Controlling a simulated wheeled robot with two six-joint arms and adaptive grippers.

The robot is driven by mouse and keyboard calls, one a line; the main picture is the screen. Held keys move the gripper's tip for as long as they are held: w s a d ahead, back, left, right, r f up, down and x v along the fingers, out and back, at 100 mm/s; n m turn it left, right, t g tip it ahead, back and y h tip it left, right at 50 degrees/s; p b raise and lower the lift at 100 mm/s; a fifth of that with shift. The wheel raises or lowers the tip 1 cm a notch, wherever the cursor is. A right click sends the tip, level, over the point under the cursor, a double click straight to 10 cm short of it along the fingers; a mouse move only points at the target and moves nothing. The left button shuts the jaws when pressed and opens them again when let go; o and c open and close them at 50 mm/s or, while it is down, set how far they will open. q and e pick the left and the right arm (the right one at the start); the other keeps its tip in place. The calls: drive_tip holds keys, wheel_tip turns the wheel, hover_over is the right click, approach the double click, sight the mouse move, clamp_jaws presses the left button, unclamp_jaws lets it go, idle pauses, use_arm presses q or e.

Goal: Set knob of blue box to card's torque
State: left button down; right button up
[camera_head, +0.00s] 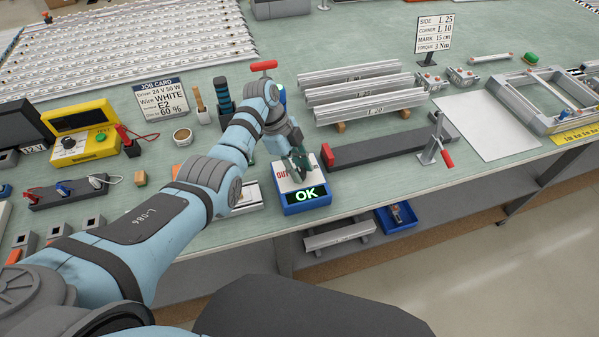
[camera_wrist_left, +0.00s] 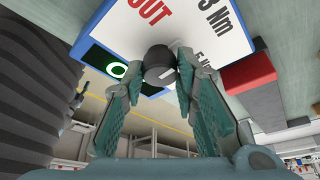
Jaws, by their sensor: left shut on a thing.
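The blue box (camera_head: 306,208) stands near the front edge of the bench, with a white top face and a small screen showing a green "OK". Its white face also shows in the left wrist view (camera_wrist_left: 185,30), with "OUT", "3 Nm" and a partly hidden second Nm mark. My left gripper (camera_head: 299,164) is over the box, its fingers shut on both sides of the dark round knob (camera_wrist_left: 158,62). A white line on the knob is visible. The card (camera_head: 435,34) at the back right reads "TORQUE 3 Nm". My right gripper is not in view.
A long dark bar (camera_head: 380,148) lies right of the box, beside a red-handled clamp (camera_head: 437,145). Aluminium profiles (camera_head: 362,90) lie behind. A yellow tester (camera_head: 82,133) and a job card (camera_head: 160,98) are left. A blue bin (camera_head: 397,217) sits below the bench edge.

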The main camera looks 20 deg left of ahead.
use_arm(q)
drive_tip(key=shift+w+m, duration=0.1)
drive_tip(key=shift+m, duration=0.2)
drive_tip(key=shift+r, duration=0.1)
drive_tip(key=c, duration=1.3)
unclamp_jaws()
drive_tip(key=v, duration=1.2)
drive_tip(key=shift+w, duration=0.15)
